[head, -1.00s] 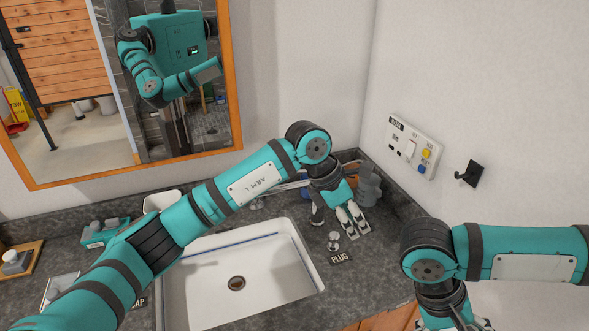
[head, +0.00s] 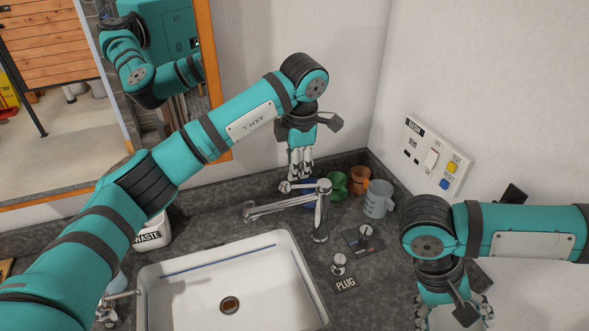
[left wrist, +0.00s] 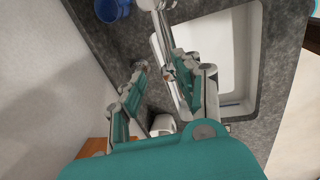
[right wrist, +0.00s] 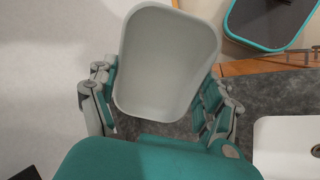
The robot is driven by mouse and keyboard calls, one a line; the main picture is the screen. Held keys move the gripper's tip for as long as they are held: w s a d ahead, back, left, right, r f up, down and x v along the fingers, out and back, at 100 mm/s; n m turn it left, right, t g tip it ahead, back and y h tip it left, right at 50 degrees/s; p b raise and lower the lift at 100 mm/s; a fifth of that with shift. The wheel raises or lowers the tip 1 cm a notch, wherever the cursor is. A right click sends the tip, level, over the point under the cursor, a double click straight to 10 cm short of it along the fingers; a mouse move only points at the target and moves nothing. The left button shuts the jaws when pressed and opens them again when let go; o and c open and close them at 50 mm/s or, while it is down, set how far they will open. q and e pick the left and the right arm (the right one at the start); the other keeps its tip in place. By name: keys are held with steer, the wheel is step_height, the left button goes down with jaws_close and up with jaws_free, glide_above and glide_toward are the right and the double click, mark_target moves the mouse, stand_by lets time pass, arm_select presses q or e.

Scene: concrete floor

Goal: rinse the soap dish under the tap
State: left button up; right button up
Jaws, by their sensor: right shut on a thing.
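The pale grey soap dish (right wrist: 165,62) is a rounded, shallow tray that looks empty. My right gripper (right wrist: 160,95) is shut on it, with a finger at each side; in the head view that gripper sits low at the right, right of the sink. The chrome tap (head: 320,212) stands behind the sink (head: 292,262), its spout pointing left; I see no water. My left gripper (head: 299,178) points down just behind the tap's lever (head: 303,187); I cannot tell whether they touch. The left wrist view shows its fingers apart with nothing between them.
A grey mug (head: 378,198), an orange cup (head: 359,180) and a green cup (head: 336,186) stand right of the tap. A plug (head: 339,264) with a label lies beside the sink. A white waste bin (head: 152,233) stands left. The basin is empty.

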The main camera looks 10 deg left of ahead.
mark_target(294, 186)
steer(key=shift+s+f, duration=0.1)
steer(key=shift+s, duration=0.25)
steer(key=shift+s+d+f+b, duration=0.2)
steer(key=shift+s+f+b, duration=0.35)
steer(key=shift+b, duration=0.35)
arm_select(q)
steer(key=f+b, duration=0.2)
steer(key=f, duration=0.4)
steer(key=shift+a+f, duration=0.15)
steer(key=shift+a, duration=0.05)
arm_select(e)
steer(key=shift+w+a+f, duration=0.1)
steer(key=shift+w+f, duration=0.15)
steer(key=shift+f, duration=0.3)
steer(key=shift+w+f, duration=0.2)
steer(key=shift+f, duration=0.3)
arm_select(q)
steer(key=shift+w+f, duration=0.15)
steer(key=shift+f, duration=0.1)
arm_select(e)
steer(key=shift+w+f, duration=0.1)
arm_select(q)
steer(key=shift+s+r, duration=0.2)
steer(key=shift+s, duration=0.05)
arm_select(e)
steer(key=shift+s, duration=0.3)
arm_select(q)
steer(key=c, duration=0.6)
jaws_close()
steer(key=shift+r, duration=0.1)
